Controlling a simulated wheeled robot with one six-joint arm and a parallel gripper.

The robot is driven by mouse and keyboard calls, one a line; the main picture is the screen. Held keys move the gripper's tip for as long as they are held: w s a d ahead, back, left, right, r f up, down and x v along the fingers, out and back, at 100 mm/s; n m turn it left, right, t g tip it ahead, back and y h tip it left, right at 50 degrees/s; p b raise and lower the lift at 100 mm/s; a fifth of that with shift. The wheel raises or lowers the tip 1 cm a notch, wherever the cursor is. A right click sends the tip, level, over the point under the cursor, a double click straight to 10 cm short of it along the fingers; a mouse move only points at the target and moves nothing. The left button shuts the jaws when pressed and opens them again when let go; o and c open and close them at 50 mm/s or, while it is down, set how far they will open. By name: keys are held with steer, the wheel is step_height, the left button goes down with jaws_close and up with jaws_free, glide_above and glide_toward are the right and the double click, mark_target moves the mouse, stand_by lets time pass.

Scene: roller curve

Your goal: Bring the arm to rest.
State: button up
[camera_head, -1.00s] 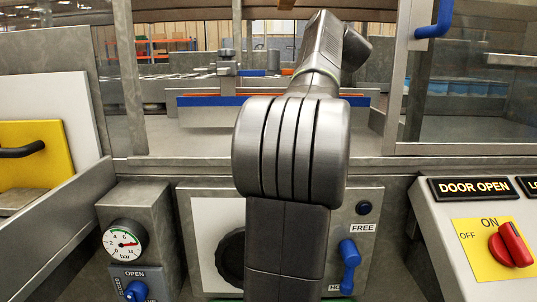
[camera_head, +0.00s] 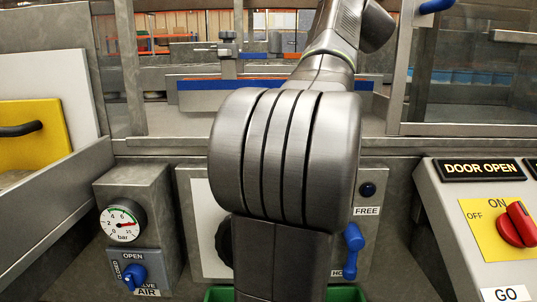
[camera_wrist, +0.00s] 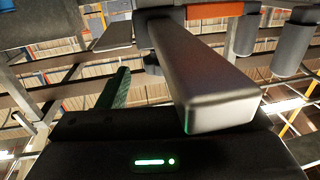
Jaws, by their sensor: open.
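My arm (camera_head: 287,160) fills the middle of the head view, with its large grey joint close to the camera and its upper link reaching up and away to the right. My gripper (camera_wrist: 150,85) is out of sight in the head view. The wrist view shows its dark body with a green light along the bottom and a green-faced finger (camera_wrist: 115,88) at the left. The jaws are open, and I see nothing held. A grey bar crosses the middle of the wrist view; I cannot tell whether it is the other finger.
A pressure gauge (camera_head: 122,221) and blue air valve (camera_head: 134,275) stand at left. A blue FREE lever (camera_head: 353,250) is right of my arm. A panel with a red switch (camera_head: 518,225) is at right. Behind is a framed opening with a blue-edged plate (camera_head: 225,84).

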steer(key=w+p, duration=0.1)
steer(key=w, duration=0.1)
steer(key=w+p, duration=0.2)
steer(key=w+a+p, duration=0.1)
steer(key=w+p, duration=0.1)
steer(key=shift+w+a+r, duration=0.1)
steer(key=shift+w+r, duration=0.2)
steer(key=shift+w, duration=0.1)
steer(key=shift+f+m+h, duration=0.2)
steer(key=shift+m+h, duration=0.1)
steer(key=shift+h, duration=0.2)
steer(key=shift+s+r+m+h+p, duration=0.1)
steer(key=shift+r+m+h+p, duration=0.25)
steer(key=shift+p, duration=0.65)
steer(key=shift+w+d+f+m+h+p, duration=0.15)
steer(key=shift+w+d+m+h+p, duration=0.15)
steer(key=shift+p, duration=0.55)
steer(key=shift+s+h+p, duration=0.1)
steer(key=shift+h+p, duration=0.15)
steer(key=shift+p, duration=0.2)
steer(key=h+p, duration=0.1)
steer(key=p, duration=0.3)
steer(key=shift+m, duration=0.25)
steer(key=m+h+p, duration=0.1)
steer(key=h+p, duration=0.1)
steer(key=p, duration=1.1)
steer(key=shift+a, duration=0.1)
